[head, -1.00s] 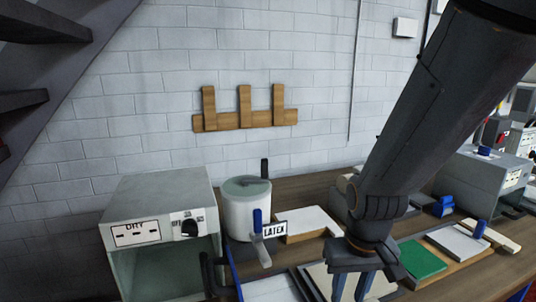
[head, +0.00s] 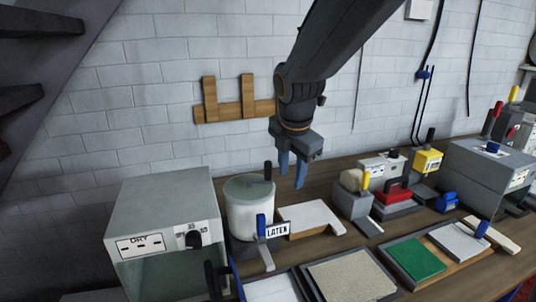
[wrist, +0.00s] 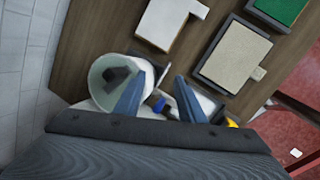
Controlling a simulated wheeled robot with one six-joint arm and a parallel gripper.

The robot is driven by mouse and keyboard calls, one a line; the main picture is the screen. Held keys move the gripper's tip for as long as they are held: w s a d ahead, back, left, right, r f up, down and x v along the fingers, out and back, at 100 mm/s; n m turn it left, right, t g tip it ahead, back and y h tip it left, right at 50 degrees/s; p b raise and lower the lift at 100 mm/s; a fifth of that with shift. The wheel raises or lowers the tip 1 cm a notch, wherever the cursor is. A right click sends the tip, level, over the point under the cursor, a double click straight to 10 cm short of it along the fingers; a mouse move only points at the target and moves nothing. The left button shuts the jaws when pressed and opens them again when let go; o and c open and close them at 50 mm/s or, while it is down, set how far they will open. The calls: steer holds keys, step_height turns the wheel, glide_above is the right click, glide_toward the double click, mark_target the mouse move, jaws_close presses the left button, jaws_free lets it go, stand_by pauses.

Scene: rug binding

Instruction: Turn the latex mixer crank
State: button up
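The latex mixer is a white pot (head: 247,215) with a pale green lid and a LATEX label (head: 278,230); it stands right of the grey DRY box. A black upright handle (head: 267,171) rises from the lid. A blue-gripped lever (head: 261,228) is at the pot's front. I cannot tell for sure which is the crank. My gripper (head: 291,178) is open and empty, pointing down, above and right of the pot. In the wrist view, my gripper (wrist: 159,80) shows spread fingers, with the lid (wrist: 100,78) and black handle (wrist: 118,75) to their left.
The grey DRY box (head: 165,225) stands close left of the mixer. A white block (head: 312,217) lies right of it. A grey holder with a yellow handle (head: 353,195) and a red block (head: 392,200) stand farther right. A wooden rack (head: 235,108) hangs on the wall behind.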

mark_target(268, 161)
steer(key=w+a+r+n, duration=0.4)
steer(key=a+r+n, duration=0.2)
steer(key=n, duration=0.4)
steer(key=shift+t, duration=0.4)
steer(key=shift+p+x, duration=1.6)
steer(key=shift+x, duration=2.25)
steer(key=shift+w+d, duration=0.1)
steer(key=shift+d, duration=0.05)
steer(key=shift+c, duration=0.2)
jaws_close()
